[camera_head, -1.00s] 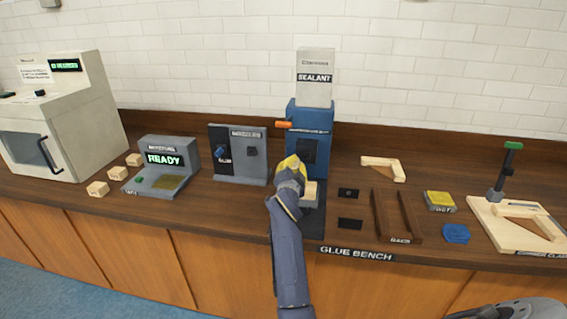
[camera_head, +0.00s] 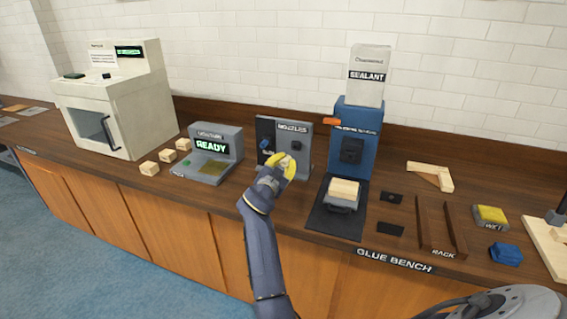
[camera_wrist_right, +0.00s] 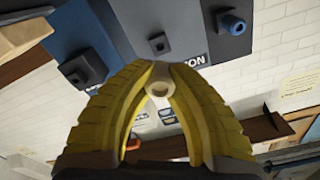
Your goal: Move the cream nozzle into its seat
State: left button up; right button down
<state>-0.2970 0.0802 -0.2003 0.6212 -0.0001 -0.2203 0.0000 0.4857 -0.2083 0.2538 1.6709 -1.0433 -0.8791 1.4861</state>
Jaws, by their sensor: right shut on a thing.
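The cream nozzle (camera_wrist_right: 159,89) is a small ring-ended piece between the yellow fingertips of my right gripper (camera_wrist_right: 158,75) in the right wrist view. My right gripper (camera_head: 284,168) is shut on it, in front of the grey nozzle stand (camera_head: 305,130) in the head view. The stand bears a blue nozzle (camera_wrist_right: 232,22) and a dark square seat (camera_wrist_right: 158,43). The nozzle appears apart from the seat, but the exact gap is unclear. The fingers hide part of the stand's lower front in the head view. My left gripper is not in view.
The blue sealant dispenser (camera_head: 357,150) stands right of the nozzle stand, with a wooden block (camera_head: 344,188) below it. The READY unit (camera_head: 217,150) and wooden cubes (camera_head: 149,168) lie left. The bench strip before the stand is clear.

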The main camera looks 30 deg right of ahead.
jog(key=shift+d, duration=0.1)
jog(key=shift+x, duration=2.8)
jog(key=shift+x, duration=1.35)
dwell(0.3)
jog(key=c, duration=1.3)
grip_release()
jog(key=shift+c, duration=0.2)
